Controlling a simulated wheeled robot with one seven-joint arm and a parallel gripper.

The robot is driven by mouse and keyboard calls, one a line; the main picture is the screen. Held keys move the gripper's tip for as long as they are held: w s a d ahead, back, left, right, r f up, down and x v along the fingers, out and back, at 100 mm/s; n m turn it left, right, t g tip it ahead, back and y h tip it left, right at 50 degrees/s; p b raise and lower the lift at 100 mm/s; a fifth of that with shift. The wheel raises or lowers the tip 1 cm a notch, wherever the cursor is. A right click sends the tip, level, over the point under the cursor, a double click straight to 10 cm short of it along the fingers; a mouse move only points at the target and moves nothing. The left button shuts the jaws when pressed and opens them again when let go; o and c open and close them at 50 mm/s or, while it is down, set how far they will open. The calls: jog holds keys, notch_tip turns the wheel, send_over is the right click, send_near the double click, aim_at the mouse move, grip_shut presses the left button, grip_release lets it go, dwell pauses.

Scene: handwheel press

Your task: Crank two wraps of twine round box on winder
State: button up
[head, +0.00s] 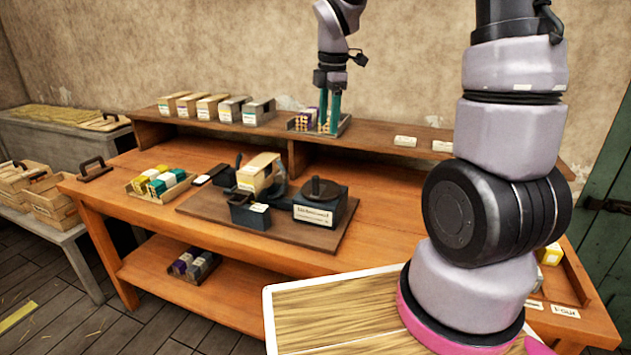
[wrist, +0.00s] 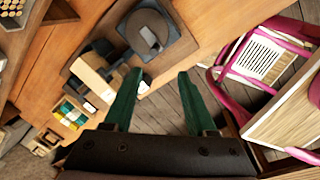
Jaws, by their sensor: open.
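The winder sits on a dark base board (head: 222,222) on the bench. A pale cream box (head: 260,170) is on its left part, between dark holders; it also shows in the wrist view (wrist: 90,72). On the right is a dark housing (head: 322,212) with a round disc and an upright knob (head: 318,186); the disc shows in the wrist view (wrist: 146,33). My gripper (head: 328,130) is open and empty, with green fingers pointing down, apart from the winder. In the wrist view, the fingers (wrist: 158,88) frame bench edge and floor. I cannot make out twine on the box.
A raised shelf behind holds several cartons (head: 215,106) and a small tray (head: 343,126) behind my fingers. A tray of yellow and green pieces (head: 160,182) stands left of the winder. Crates (head: 50,205) are at far left. Bench right of the base board looks clear.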

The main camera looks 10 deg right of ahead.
aim_at(315, 177)
jog(key=w+a+f+n, duration=0.1)
jog(key=f+n, duration=0.1)
jog(key=w+f+n+g, duration=0.1)
jog(key=f+n, duration=0.1)
jog(key=f, duration=0.1)
jog(key=w+a+f+n, duration=0.1)
jog(key=f+n, duration=0.2)
jog(key=shift+w+a+f, duration=0.1)
jog(key=shift+a+f, duration=0.05)
jog(key=shift+a, duration=0.15)
notch_tip(315, 177, down, 11)
jog(key=shift+r, duration=0.2)
grip_shut()
